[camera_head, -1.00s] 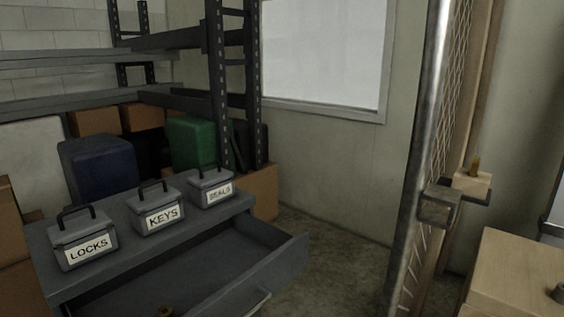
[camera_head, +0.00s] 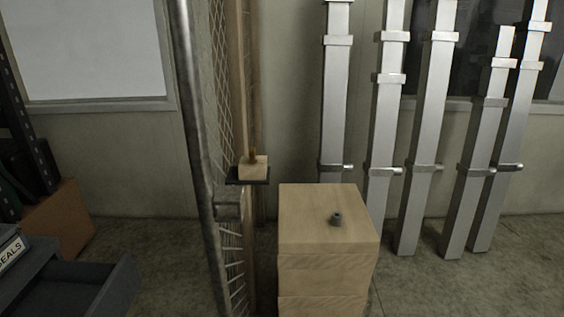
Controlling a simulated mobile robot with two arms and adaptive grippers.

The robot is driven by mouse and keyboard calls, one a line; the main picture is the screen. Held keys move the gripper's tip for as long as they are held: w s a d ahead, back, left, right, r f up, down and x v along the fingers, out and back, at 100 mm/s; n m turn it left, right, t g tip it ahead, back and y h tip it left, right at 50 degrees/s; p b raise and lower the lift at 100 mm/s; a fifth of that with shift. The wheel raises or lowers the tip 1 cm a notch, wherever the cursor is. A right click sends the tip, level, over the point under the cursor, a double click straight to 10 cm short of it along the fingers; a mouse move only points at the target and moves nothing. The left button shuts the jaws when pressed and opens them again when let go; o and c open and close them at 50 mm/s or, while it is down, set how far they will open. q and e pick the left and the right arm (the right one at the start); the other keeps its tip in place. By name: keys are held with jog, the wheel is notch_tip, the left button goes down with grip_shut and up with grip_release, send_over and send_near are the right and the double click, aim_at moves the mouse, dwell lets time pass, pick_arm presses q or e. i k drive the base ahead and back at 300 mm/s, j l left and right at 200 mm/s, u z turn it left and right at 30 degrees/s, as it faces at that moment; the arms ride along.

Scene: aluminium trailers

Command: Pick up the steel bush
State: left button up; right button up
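A wire mesh gate with a metal post (camera_head: 200,150) stands left of the blocks. A small wooden block (camera_head: 253,167) with a brass-coloured piece rests on a dark ledge. Several aluminium posts (camera_head: 427,130) lean at the wall. An open drawer (camera_head: 75,290) is lower left.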

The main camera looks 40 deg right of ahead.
aim_at(336, 220)
jog(key=z, duration=1.7)
jog(key=i+l+u, duration=0.2)
jog(key=i+l, duration=0.2)
jog(key=i+l+u, duration=0.25)
jog(key=i+l, duration=0.15)
jog(key=l, duration=0.2)
